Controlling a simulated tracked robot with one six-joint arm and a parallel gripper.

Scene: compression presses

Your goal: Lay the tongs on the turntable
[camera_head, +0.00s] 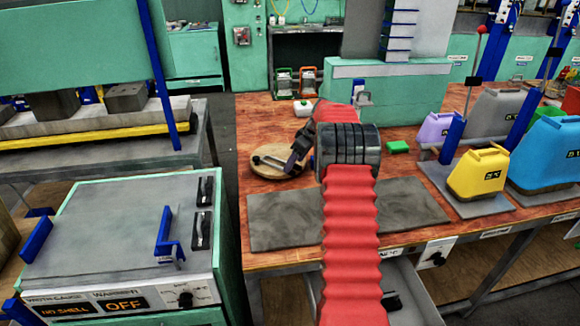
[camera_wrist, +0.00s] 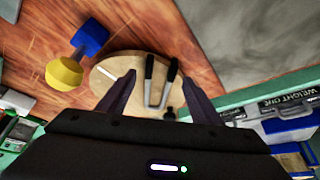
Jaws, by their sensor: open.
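The round wooden turntable (camera_head: 264,160) sits on the red-brown bench, left of my arm. It also shows below my gripper in the wrist view (camera_wrist: 118,66). The tongs (camera_wrist: 149,88), with two dark ends and a pale U-shaped bend, show over the turntable between my fingers. They look to lie on it, with the dark ends near its rim. My gripper (camera_head: 289,164) is over the turntable; in the wrist view its fingers (camera_wrist: 159,78) are open and spread to either side of the tongs, with no clear contact. The tongs cannot be made out in the head view.
A grey mat (camera_head: 284,220) lies in front of the turntable. A yellow weight (camera_head: 478,173) and a blue weight (camera_head: 546,155) stand at the right. A yellow-and-blue object (camera_wrist: 66,74) is beside the turntable. A green block (camera_head: 398,147) sits right of my arm.

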